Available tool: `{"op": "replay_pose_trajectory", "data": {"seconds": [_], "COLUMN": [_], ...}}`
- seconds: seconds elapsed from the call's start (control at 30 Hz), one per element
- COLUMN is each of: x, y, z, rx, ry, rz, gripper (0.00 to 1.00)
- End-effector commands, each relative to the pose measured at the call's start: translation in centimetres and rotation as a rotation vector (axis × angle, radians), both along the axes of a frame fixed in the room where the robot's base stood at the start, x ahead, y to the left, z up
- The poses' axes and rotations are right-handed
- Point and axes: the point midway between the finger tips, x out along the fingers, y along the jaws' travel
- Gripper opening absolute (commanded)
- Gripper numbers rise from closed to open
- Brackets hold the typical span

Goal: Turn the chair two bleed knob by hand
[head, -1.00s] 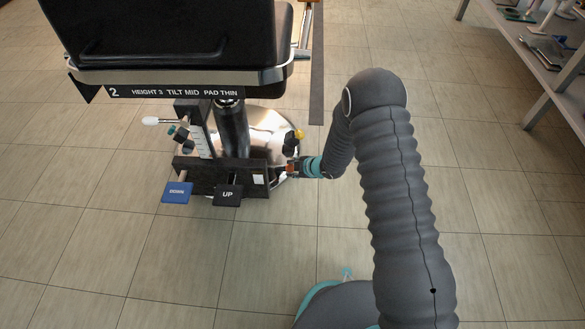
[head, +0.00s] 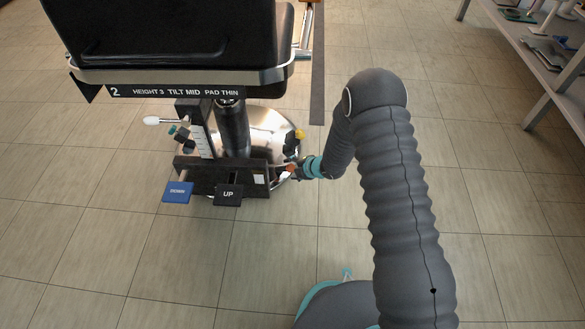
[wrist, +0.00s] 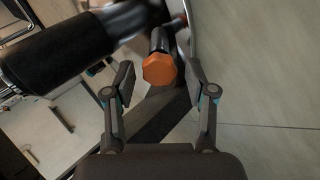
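Chair two (head: 175,40) has a black seat and a front label reading 2, HEIGHT 3, TILT MID, PAD THIN. An orange faceted knob (wrist: 159,69) on a dark stem sits between my fingers in the wrist view; it shows small at the right end of the dark pedal block in the head view (head: 291,168). I take it for the bleed knob; no label on it is readable. My gripper (wrist: 162,80) is open around the knob, with a visible gap on each side. In the head view my gripper (head: 298,170) is small and partly hidden.
A blue DOWN pedal (head: 177,192) and a black UP pedal (head: 228,195) stick out in front of the block. A yellow-topped part (head: 298,134) stands just above my gripper. The round chrome base (head: 262,130) lies behind. A shelf (head: 535,60) is at upper right; floor in front is clear.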

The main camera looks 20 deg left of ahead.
Motion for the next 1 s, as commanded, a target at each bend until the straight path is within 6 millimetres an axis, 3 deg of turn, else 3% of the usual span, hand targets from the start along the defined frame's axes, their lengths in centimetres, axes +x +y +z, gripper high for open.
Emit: {"op": "replay_pose_trajectory", "data": {"seconds": [0.8, 1.0], "x": [-0.6, -0.6], "y": [-1.2, -1.2], "z": [1.4, 1.8], "rx": [0.001, 0.054], "ry": [0.001, 0.118], "rz": [-0.003, -0.129], "gripper": [0.56, 0.56]}}
